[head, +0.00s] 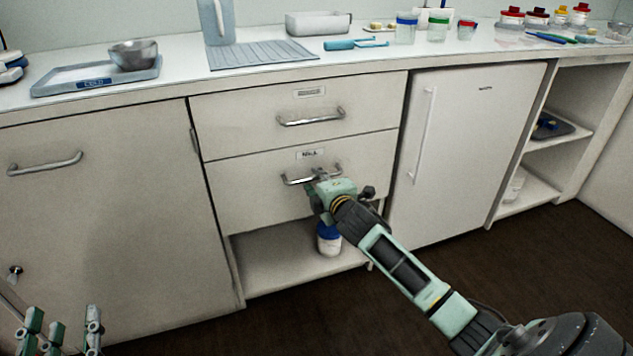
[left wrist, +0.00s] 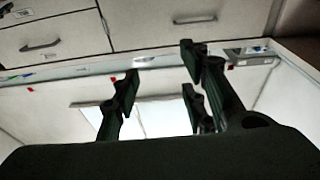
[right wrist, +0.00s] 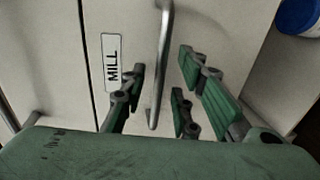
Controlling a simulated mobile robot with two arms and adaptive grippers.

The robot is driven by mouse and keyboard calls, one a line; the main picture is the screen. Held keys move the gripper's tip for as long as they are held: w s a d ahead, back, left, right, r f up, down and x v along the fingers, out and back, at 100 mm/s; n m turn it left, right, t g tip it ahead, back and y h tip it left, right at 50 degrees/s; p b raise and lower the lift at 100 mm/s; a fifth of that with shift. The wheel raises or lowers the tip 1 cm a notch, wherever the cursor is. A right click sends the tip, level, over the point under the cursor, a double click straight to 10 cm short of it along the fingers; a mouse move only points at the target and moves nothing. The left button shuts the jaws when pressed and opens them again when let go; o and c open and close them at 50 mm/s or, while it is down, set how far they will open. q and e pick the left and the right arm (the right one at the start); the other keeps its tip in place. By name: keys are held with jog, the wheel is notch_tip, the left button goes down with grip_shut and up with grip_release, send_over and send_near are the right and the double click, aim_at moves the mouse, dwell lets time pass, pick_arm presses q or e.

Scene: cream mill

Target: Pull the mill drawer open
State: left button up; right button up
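The mill drawer (head: 255,190) is the lower of two drawers in the cabinet, and its front looks flush and closed. Its bar handle (head: 296,181) is partly hidden by my right gripper (head: 318,183). In the right wrist view, the "MILL" label (right wrist: 112,62) sits beside the handle (right wrist: 164,40). My right gripper (right wrist: 158,75) is open there, with fingers on both sides of the handle and gaps visible. Whether any finger touches it, I cannot tell. My left gripper (head: 62,332) is open and empty, low at the left; the left wrist view also shows its spread fingers (left wrist: 160,75).
Above is another closed drawer (head: 235,115) with its own handle. An open shelf (head: 275,268) below holds a blue-lidded jar (head: 329,240). A left cupboard door (head: 110,220) and a white fridge (head: 465,150) flank the drawers. The dark floor in front is clear.

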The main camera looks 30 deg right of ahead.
pick_arm(q)
jog(key=shift+s+d+r+t, duration=0.15)
jog(key=shift+r+t, duration=0.25)
jog(key=shift+r, duration=0.3)
jog(key=shift+s+a+r+t, duration=0.15)
jog(key=shift+r+t, duration=0.25)
jog(key=shift+r, duration=0.25)
pick_arm(e)
jog(key=shift+x, duration=0.85)
pick_arm(q)
jog(key=shift+d, duration=0.1)
pick_arm(e)
grip_shut()
